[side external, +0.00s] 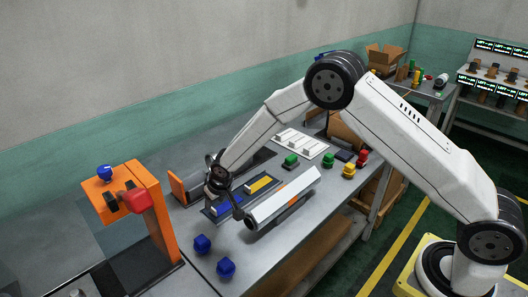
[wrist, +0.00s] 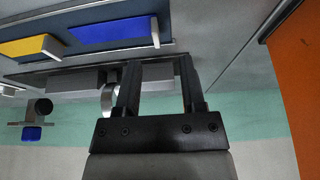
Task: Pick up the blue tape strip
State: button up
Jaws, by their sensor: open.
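The blue tape strip (side external: 226,209) lies in the near-left part of a dark tray, next to a yellow strip (side external: 262,184). My gripper (side external: 224,197) is over the tray close to the blue strip and partly covers it in the side view. In the wrist view my gripper (wrist: 157,62) is open, with two black fingers apart and nothing between them. The blue strip (wrist: 110,34) shows there beyond the fingertips, with the yellow strip (wrist: 28,47) to its left. Whether the fingers touch the tray cannot be told.
A long white piece (side external: 285,200) lies just right of the tray. An orange stand (side external: 157,225) with a red part (side external: 134,201) rises at left. Blue blocks (side external: 202,243) sit near the bench's front edge. Green, yellow and red pieces (side external: 349,169) stand farther right.

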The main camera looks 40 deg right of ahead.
aim_at(213, 209)
jog(key=shift+w+f, duration=0.1)
jog(key=shift+f, duration=0.15)
jog(key=shift+d+x, duration=0.2)
jog(key=shift+x, duration=2.25)
grip_shut()
